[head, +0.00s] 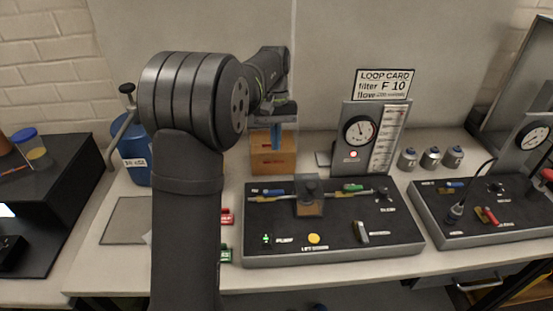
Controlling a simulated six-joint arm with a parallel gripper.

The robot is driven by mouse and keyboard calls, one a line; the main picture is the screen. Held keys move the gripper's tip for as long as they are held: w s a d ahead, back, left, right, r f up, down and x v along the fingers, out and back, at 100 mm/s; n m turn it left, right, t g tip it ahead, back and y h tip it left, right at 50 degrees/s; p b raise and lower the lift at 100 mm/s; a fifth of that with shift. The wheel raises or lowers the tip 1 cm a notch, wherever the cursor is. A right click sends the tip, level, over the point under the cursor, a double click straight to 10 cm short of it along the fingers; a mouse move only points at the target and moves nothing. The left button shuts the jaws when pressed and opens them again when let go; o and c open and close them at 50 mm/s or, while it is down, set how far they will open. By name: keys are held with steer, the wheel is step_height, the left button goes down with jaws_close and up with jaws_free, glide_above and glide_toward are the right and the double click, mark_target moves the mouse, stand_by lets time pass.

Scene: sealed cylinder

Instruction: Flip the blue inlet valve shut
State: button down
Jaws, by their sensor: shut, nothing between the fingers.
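The blue inlet valve (270,192) is a small blue lever at the back left of the dark control panel (350,254). It lies along a thin pipe, its long side running left to right in the picture. My gripper (276,147) points down, with narrow blue fingers that look shut and empty. In the head view it shows above the blue valve, in front of the orange-brown box, apart from the valve. My arm hides part of the bench to the left of the panel.
A green lever (353,187) sits at the panel's back right, with a small block (309,207) between the levers. An orange-brown box (262,164) and a gauge stand (350,165) stand behind. Red (227,216) and green (225,254) tags lie left of the panel.

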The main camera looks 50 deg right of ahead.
mark_target(281, 190)
steer(key=x, duration=0.8)
steer(key=shift+s+a+f, duration=0.1)
steer(key=shift+f, duration=0.25)
steer(key=shift+s+a, duration=0.8)
steer(key=shift+s+a+f, duration=0.1)
steer(key=shift+s+a, duration=0.5)
steer(key=shift+s+m, duration=0.4)
steer(key=shift+m, duration=0.6)
steer(key=shift+s+a+m+t, duration=0.1)
steer(key=shift+s+m+t, duration=0.15)
steer(key=shift+m, duration=0.25)
steer(key=m, duration=0.1)
steer(key=s+m+t, duration=0.1)
steer(key=m, duration=0.1)
steer(key=shift+a+y, duration=0.3)
steer(key=shift+y, duration=0.1)
steer(key=m, duration=0.3)
steer(key=shift+s+a+t, duration=0.25)
steer(key=shift+s+a, duration=0.15)
steer(key=shift+a, duration=0.15)
steer(key=shift+s+a, duration=0.1)
steer(key=shift+s, duration=0.05)
